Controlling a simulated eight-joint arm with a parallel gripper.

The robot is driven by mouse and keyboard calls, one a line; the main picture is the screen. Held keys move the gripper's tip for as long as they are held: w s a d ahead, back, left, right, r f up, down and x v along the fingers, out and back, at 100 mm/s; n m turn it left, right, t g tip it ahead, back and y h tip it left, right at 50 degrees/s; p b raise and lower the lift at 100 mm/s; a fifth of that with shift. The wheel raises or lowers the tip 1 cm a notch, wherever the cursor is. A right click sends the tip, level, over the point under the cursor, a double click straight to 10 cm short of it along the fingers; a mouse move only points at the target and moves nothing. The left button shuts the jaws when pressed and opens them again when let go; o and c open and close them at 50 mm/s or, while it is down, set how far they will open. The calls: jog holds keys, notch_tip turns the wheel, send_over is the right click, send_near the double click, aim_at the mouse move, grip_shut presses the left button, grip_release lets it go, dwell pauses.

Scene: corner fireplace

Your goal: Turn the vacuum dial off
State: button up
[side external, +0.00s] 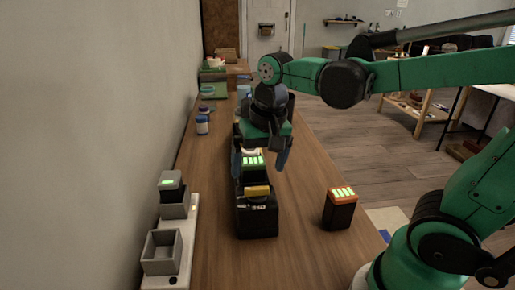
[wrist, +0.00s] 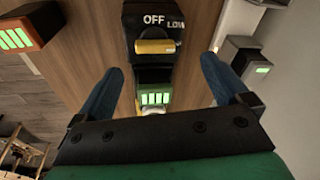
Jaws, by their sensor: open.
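The black vacuum unit (side external: 257,218) stands on the wooden counter, with white lettering on it. Its yellow dial (side external: 257,190) is a short bar lying crosswise on top. In the wrist view the dial (wrist: 155,46) sits just below the words OFF and LOW on the vacuum (wrist: 140,8). I cannot tell which setting it points to. My gripper (side external: 260,164) is above and behind the dial in the side view, its blue fingers spread. In the wrist view my gripper (wrist: 162,65) is open and empty, one finger on each side of the dial's line, apart from it.
A block with green lights (wrist: 154,99) sits behind the dial, between the fingers. A black battery with lit bars (side external: 341,208) stands on the counter at right. A grey charger with holders (side external: 163,250) lies along the left wall. Blue jars (side external: 202,125) stand farther back.

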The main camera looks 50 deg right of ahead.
aim_at(257, 188)
jog(key=m+g, duration=0.1)
jog(key=w+m+g, duration=0.1)
jog(key=shift+d+m, duration=0.2)
jog(key=shift+m, duration=0.1)
jog(key=shift+f, duration=2.75)
jog(key=c, duration=1.3)
